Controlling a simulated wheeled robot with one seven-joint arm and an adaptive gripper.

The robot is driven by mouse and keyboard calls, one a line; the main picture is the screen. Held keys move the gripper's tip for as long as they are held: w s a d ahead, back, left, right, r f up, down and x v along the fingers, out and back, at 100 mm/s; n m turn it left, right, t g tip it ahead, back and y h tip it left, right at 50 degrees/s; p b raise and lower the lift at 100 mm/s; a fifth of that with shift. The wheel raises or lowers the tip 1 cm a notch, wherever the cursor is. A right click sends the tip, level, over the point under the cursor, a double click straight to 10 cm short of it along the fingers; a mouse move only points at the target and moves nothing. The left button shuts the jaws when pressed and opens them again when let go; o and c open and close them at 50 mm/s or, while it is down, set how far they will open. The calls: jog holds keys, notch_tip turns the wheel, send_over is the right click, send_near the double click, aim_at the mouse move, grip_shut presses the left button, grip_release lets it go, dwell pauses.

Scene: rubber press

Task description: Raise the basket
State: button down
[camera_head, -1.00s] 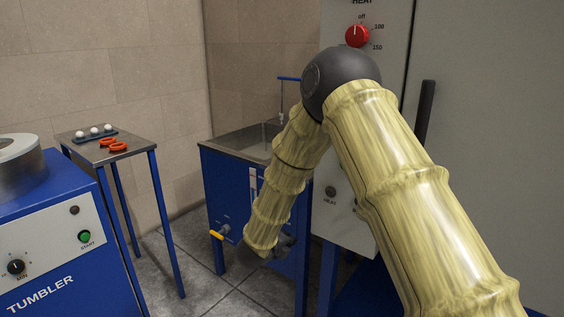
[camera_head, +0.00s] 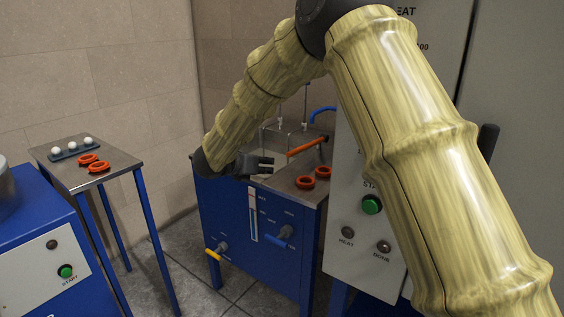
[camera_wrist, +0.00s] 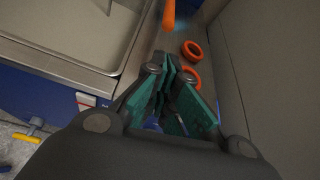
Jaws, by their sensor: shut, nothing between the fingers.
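The blue-sided tank (camera_head: 229,212) stands at the middle, with a metal basin (camera_head: 266,143). Thin upright rods (camera_head: 305,112) rise at its back, and a blue curved handle (camera_head: 322,112) shows beside them. I cannot make out the basket itself; the basin's inside is largely hidden by the rim and my arm. An orange bar-shaped handle (camera_head: 307,147) sticks out over the basin's right side, and its end shows in the wrist view (camera_wrist: 168,14). My gripper (camera_head: 268,164) is shut and empty at the basin's front rim, apart from the orange handle.
Two orange rings (camera_head: 314,177) lie on the tank's right ledge. A yellow-handled valve (camera_head: 214,255) and a blue-handled valve (camera_head: 281,238) stick out in front. A grey control panel (camera_head: 365,225) stands close on the right. A side table (camera_head: 118,165) with rings and white balls is at left.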

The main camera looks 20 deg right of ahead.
aim_at(290, 156)
jog(key=x, duration=0.9)
jog(key=shift+w+d+f, duration=0.1)
jog(key=shift+w+d, duration=0.1)
jog(key=shift+d, duration=0.1)
notch_tip(290, 156, up, 4)
jog(key=shift+r, duration=0.1)
dwell(0.6)
